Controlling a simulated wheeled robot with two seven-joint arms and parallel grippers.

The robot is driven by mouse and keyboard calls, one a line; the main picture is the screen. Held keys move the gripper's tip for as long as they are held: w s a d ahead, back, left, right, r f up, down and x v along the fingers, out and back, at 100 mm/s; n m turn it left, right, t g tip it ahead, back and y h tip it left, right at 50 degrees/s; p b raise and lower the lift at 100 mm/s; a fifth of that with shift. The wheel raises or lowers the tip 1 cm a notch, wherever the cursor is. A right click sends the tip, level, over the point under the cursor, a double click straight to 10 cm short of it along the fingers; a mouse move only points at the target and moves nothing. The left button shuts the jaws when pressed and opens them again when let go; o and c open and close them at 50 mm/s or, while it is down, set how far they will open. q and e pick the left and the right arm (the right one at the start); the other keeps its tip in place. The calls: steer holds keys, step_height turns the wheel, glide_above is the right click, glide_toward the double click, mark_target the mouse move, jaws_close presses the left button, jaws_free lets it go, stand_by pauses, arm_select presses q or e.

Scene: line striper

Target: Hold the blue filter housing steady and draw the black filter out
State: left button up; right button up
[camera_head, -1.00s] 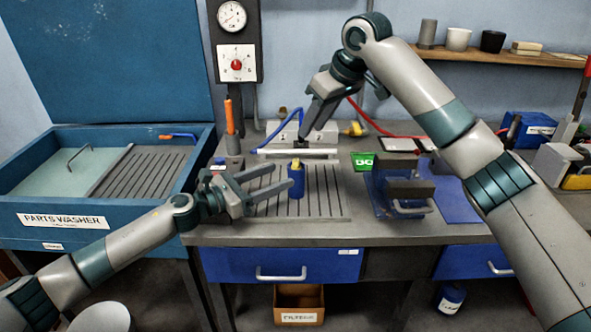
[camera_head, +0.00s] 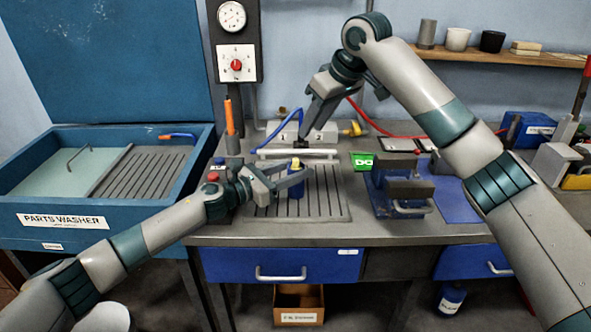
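I cannot see firm contact. My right gripper (camera_head: 304,138) points down behind and above the housing, in front of the grey block. A small black piece (camera_head: 301,144) shows at its fingertips. I cannot tell whether it is the filter or whether the fingers grip it.
The parts washer (camera_head: 65,219) is at the left. An orange-handled tool (camera_head: 230,118) stands upright behind my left wrist. The front of the ribbed mat (camera_head: 320,212) is clear.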

arm_select(q)
steer(key=c, duration=0.9)
steer(key=shift+o, duration=0.2)
arm_select(e)
steer(key=shift+o, duration=0.4)
steer(key=shift+w+a+f+g+h, duration=0.5)
steer(key=shift+a+f+g+h, duration=0.1)
steer(key=shift+g+h, duration=0.1)
